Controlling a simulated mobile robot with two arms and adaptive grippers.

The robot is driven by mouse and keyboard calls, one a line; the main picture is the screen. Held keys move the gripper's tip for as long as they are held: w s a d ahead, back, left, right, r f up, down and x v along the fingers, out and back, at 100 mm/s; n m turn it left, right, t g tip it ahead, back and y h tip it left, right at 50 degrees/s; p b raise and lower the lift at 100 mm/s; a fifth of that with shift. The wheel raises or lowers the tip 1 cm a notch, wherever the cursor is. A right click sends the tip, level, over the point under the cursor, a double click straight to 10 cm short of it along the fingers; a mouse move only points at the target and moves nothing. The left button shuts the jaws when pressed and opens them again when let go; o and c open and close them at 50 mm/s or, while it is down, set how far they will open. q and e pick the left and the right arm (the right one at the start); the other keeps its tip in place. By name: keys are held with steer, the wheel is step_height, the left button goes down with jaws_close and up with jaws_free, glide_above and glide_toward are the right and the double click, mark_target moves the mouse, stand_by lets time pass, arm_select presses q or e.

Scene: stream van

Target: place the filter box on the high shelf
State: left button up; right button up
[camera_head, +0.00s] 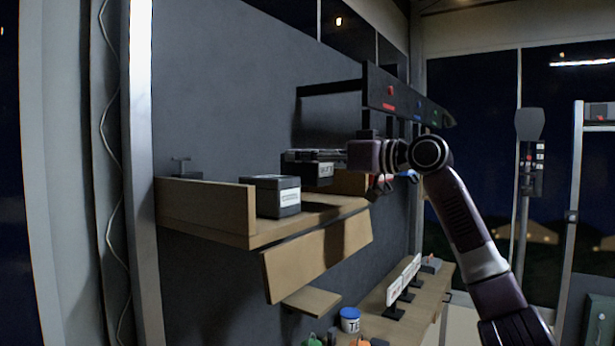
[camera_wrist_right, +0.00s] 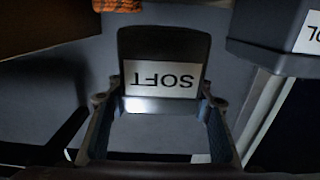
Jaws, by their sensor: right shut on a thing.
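My right gripper (camera_head: 318,155) reaches in from the right over the high wooden shelf (camera_head: 205,205). It is shut on a dark box with a white label (camera_head: 317,173). In the right wrist view the held box (camera_wrist_right: 163,47) sits between the two fingers (camera_wrist_right: 160,103) and its label reads SOFT upside down. No marking says filter, but it is the only box in my grip. I cannot tell whether its base touches the shelf. My left gripper is not in view.
Another dark box with a white label (camera_head: 277,196) stands on the shelf, left of the held box. A black bracketed panel (camera_head: 400,95) juts from the wall behind my gripper. A tilted board (camera_head: 318,255) hangs below the shelf. A lower counter (camera_head: 420,290) holds signs and a tub (camera_head: 349,320).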

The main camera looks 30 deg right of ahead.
mark_target(307, 174)
step_height(307, 174, down, 3)
steer(key=shift+w+a+f, duration=0.1)
steer(key=shift+w+f, duration=0.05)
steer(key=shift+f, duration=0.4)
steer(key=o, duration=1.3)
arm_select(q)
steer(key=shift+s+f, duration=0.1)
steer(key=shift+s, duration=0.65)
arm_select(e)
steer(key=shift+o, duration=0.2)
